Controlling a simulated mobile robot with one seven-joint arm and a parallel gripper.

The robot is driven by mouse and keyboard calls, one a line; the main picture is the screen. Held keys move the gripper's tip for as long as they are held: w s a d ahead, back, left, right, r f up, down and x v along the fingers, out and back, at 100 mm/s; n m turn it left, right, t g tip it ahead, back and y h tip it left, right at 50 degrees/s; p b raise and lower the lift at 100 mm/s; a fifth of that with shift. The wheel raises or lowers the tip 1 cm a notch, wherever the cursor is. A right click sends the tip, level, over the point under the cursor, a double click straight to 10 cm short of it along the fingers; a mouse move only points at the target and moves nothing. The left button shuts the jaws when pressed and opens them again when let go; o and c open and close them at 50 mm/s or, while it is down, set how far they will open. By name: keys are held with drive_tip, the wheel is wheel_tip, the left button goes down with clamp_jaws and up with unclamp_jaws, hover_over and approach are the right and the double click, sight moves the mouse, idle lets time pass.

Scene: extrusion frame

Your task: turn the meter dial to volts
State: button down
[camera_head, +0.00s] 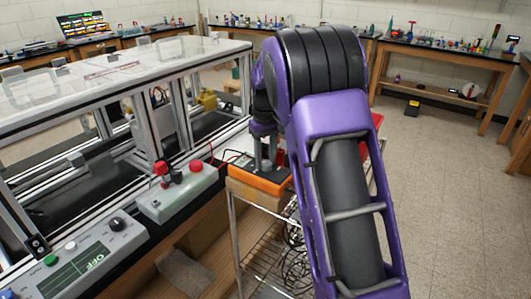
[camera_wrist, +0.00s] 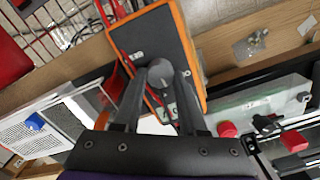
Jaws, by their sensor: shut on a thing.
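The meter is a dark-faced box with an orange rim (camera_head: 258,179), on a wooden-edged surface beside the framed enclosure. In the wrist view the meter (camera_wrist: 150,35) lies beyond my fingers, tilted in the picture. Its round grey dial (camera_wrist: 161,72) sits between my fingertips. My gripper (camera_wrist: 160,76) is shut on the dial, one finger on each side. In the head view my gripper (camera_head: 267,158) points down over the meter, and my arm hides part of it. The dial's markings and pointer are too small to read.
A grey panel (camera_head: 115,243) with a black knob and a green display reading OFF stands at the front left. A pale box (camera_head: 180,193) with red and black knobs is left of the meter. Red leads (camera_wrist: 121,50) run beside the meter. A wire cart (camera_head: 262,262) stands below.

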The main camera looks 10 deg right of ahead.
sight(267, 162)
drive_tip(key=shift+m+p, duration=0.35)
drive_tip(key=shift+m, duration=0.55)
drive_tip(key=shift+c, duration=2.2)
unclamp_jaws()
drive_tip(key=shift+r, duration=0.1)
wheel_tip(267, 162, up, 17)
drive_tip(key=shift+r+p, duration=0.15)
drive_tip(key=shift+p, duration=0.15)
drive_tip(key=shift+d, duration=0.15)
